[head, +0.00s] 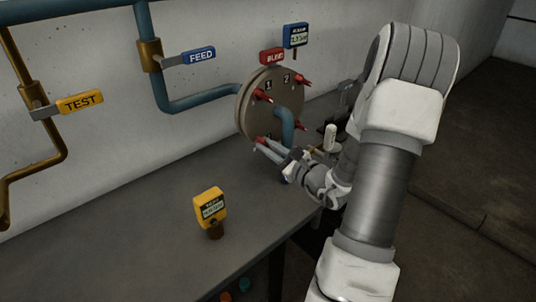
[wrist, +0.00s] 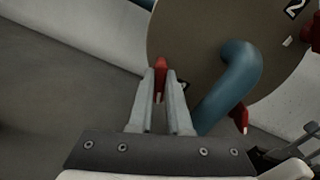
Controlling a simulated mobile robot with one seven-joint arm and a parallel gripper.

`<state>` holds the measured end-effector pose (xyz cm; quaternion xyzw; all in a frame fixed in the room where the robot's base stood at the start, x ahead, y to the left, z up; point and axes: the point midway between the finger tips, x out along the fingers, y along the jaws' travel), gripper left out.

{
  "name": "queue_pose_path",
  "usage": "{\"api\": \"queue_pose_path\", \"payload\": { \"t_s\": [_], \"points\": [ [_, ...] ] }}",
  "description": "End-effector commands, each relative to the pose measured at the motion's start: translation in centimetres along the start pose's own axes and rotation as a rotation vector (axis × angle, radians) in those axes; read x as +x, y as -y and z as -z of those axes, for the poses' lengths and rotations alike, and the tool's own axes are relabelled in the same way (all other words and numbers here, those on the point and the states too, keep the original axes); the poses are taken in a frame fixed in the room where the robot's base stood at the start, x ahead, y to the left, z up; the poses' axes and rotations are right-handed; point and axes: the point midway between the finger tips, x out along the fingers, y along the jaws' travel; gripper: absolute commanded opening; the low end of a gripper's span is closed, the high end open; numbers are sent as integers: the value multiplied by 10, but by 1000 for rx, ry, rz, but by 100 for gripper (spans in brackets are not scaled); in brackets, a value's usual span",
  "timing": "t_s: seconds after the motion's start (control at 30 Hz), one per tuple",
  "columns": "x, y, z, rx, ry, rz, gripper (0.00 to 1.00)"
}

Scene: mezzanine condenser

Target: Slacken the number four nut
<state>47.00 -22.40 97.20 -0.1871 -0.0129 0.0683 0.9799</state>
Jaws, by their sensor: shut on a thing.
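A round tan cover plate (head: 253,117) with several red nuts around its rim stands at the wall. Labels 1 and 2 show beside its upper nuts. My gripper (head: 271,147) reaches the lower left of the plate from the front. In the wrist view its fingers (wrist: 159,88) are shut on the lower-left red nut (wrist: 160,66), one finger on each side. A dark label (wrist: 184,86) beside this nut is partly hidden, and I cannot read its number. Another red nut (head: 300,125) is at the lower right.
A blue pipe (wrist: 228,85) bends out of the plate close to the right of my fingers. A yellow gauge (head: 210,205) stands on the grey bench (head: 150,215). FEED (head: 199,56) and TEST (head: 80,101) valve handles are at left. The bench's left part is clear.

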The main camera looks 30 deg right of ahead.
Motion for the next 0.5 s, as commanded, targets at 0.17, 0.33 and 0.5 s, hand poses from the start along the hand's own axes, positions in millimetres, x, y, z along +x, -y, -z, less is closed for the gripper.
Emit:
{"api": "queue_pose_path", "payload": {
  "t_s": [0.17,0.33,0.5],
  "points": [
    [0,-3,5,-169,3,0,0],
    [0,-4,5,-305,3,1,0],
    [0,-4,4,-412,2,1,0]
  ]
}}
